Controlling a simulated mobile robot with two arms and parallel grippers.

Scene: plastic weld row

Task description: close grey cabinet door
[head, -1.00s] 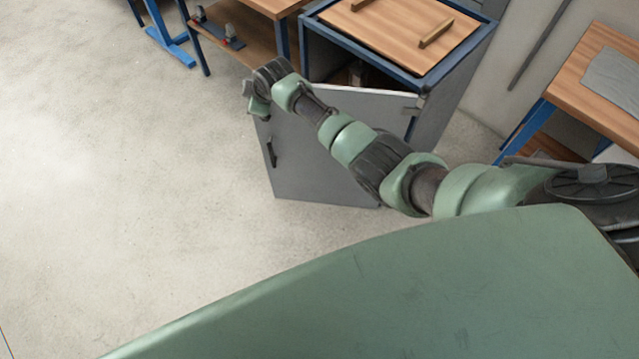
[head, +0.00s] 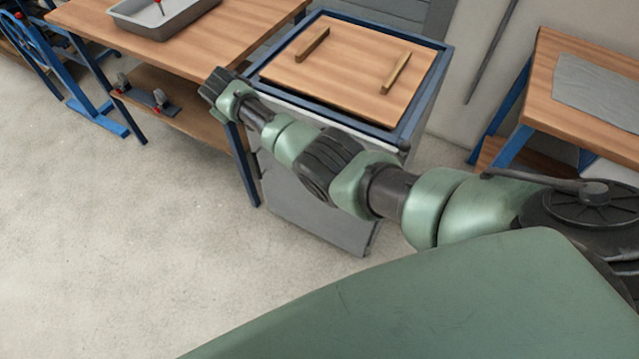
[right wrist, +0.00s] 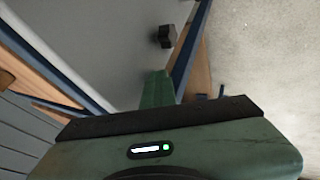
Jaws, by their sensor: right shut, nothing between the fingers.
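The grey cabinet (head: 424,105) stands in the middle of the head view, with a wooden top in a blue frame. Its grey door (head: 315,212) lies at or close to the cabinet front; my arm covers part of its upper edge, so I cannot tell whether it is fully shut. In the right wrist view the door (right wrist: 105,45) fills the upper left, with its dark handle (right wrist: 166,36). My right gripper (right wrist: 157,78) is shut and empty, close to the door face below the handle in that view; contact is unclear. My left gripper is not in view.
A wooden workbench (head: 235,38) with a grey tray (head: 165,18) and a lower shelf (head: 190,125) stands left of the cabinet. Another bench (head: 560,110) stands at the right. The floor (head: 120,240) at front left is clear.

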